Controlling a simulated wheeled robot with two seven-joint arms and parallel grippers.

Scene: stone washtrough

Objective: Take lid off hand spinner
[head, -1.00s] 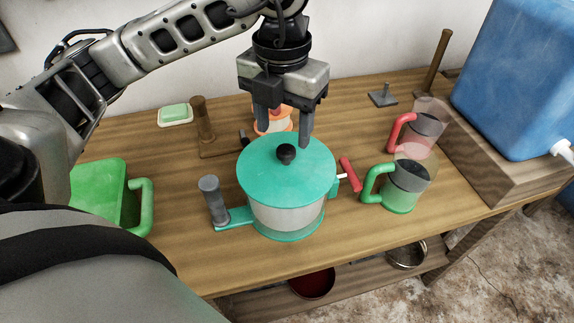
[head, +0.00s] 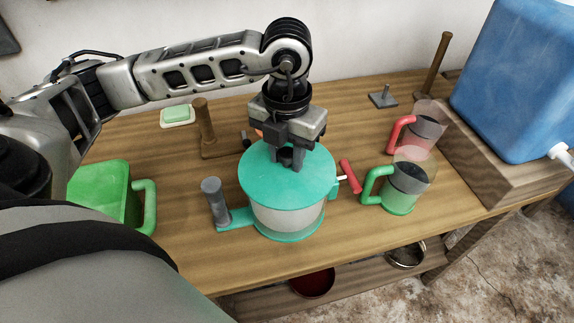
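The hand spinner is a teal and clear bowl (head: 288,222) standing on the wooden table in the middle. Its flat teal lid (head: 262,178) sits level on top. The lid's dark knob (head: 285,157) is partly hidden by my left gripper (head: 287,160). That gripper points down from above, with its fingers drawn in on either side of the knob, and looks shut on it. A red crank handle (head: 350,176) sticks out at the spinner's right, and a teal arm with a grey post (head: 213,200) at its left. My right gripper is not in view.
A green pitcher (head: 398,190) and a red pitcher (head: 424,130) stand right of the spinner. A green container (head: 100,195) is at left, a soap dish (head: 177,116) and wooden stand (head: 204,130) behind. A blue tank (head: 515,80) stands at far right.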

